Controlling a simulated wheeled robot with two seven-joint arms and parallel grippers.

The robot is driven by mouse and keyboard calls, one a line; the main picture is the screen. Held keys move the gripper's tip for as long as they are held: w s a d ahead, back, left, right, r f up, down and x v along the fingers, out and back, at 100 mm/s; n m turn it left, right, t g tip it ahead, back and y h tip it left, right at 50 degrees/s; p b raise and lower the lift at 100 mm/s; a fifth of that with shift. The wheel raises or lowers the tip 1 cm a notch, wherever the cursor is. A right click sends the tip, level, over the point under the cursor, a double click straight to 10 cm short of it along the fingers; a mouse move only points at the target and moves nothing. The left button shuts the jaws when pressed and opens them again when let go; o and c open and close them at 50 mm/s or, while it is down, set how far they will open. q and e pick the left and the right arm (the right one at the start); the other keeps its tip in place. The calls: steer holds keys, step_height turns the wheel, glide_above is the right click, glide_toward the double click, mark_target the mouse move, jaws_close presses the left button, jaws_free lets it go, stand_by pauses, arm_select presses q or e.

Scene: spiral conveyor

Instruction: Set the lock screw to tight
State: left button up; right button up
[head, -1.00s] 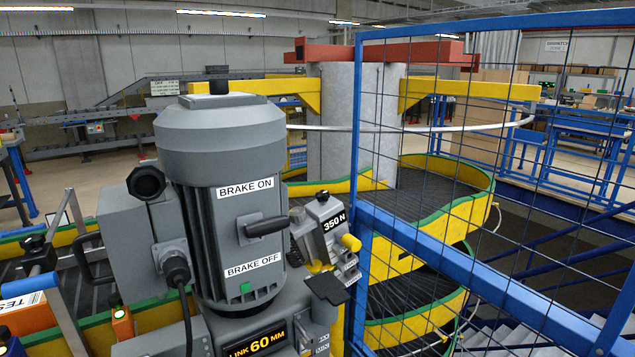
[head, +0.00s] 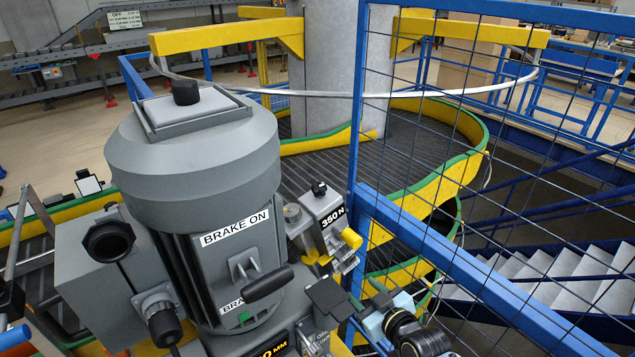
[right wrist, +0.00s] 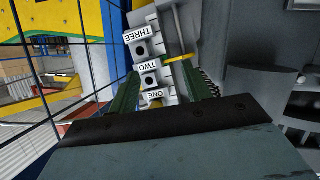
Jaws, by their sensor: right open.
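A grey tension unit marked 350 N (head: 322,222) stands right of the big motor. It has a yellow knob (head: 351,238) on its right side and a small black knob (head: 319,188) on top. I cannot tell which part is the lock screw, and no tight mark is readable. My right gripper (head: 362,328) is low, in front of and below the unit. In the right wrist view its two dark green fingers (right wrist: 160,84) are apart and empty. Beyond them is a block marked ONE, TWO and THREE (right wrist: 149,66), upside down, beside a yellow part (right wrist: 180,58).
The grey motor (head: 195,150), with a BRAKE ON label and a lever (head: 268,283), fills the left. A blue mesh fence (head: 450,245) closes in the right side. The spiral conveyor (head: 415,150) lies behind. A dark flat plate (head: 328,296) juts out near the gripper.

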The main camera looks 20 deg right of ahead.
mark_target(322, 191)
steer(key=w+a+r+n+t+y+p, duration=0.1)
steer(key=w+r+t, duration=0.1)
steer(key=r, duration=0.8)
steer(key=w+a+r+n+t+y+p, duration=0.1)
steer(key=w+a+r, duration=0.1)
steer(key=r, duration=0.8)
arm_select(q)
steer(key=w+r, duration=0.1)
steer(key=r, duration=0.2)
steer(key=shift+w, duration=0.35)
arm_select(e)
steer(key=x, duration=1.2)
steer(key=shift+w+a, duration=0.1)
steer(key=shift+w, duration=0.3)
arm_select(q)
steer(key=shift+r, duration=0.1)
